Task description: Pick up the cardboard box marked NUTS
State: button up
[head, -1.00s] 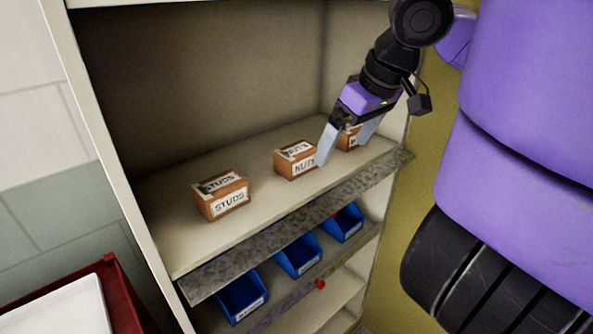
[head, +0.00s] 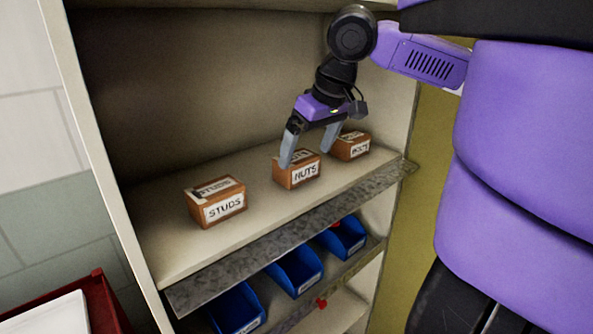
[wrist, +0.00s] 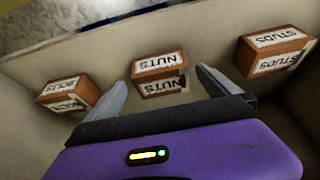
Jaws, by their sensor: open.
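The cardboard box marked NUTS (head: 299,172) sits in the middle of the shelf, between two similar boxes. It also shows in the wrist view (wrist: 159,70), just beyond and between my fingertips. My gripper (head: 306,158) is open and empty, reaching down at the NUTS box. In the head view one finger overlaps the box's left top, and the other finger is to its right, in front of the BOLTS box. I cannot tell whether a finger touches the box.
The STUDS box (head: 216,203) stands to the left and the BOLTS box (head: 351,147) to the right on the same shelf (head: 165,245), with gaps between. A grey edge strip (head: 290,230) runs along the shelf front. Blue bins (head: 297,271) stand below. A red tray (head: 101,298) is at lower left.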

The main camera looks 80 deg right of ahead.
aim_at(298, 157)
jog(key=shift+w+d, duration=0.3)
jog(key=shift+w, duration=0.05)
jog(key=b+x, duration=0.4)
jog(key=x, duration=0.1)
jog(key=shift+w+d, duration=0.25)
jog(key=shift+w, duration=0.1)
jog(key=shift+c, duration=0.4)
jog(key=c, duration=1.7)
jog(key=shift+r, duration=0.1)
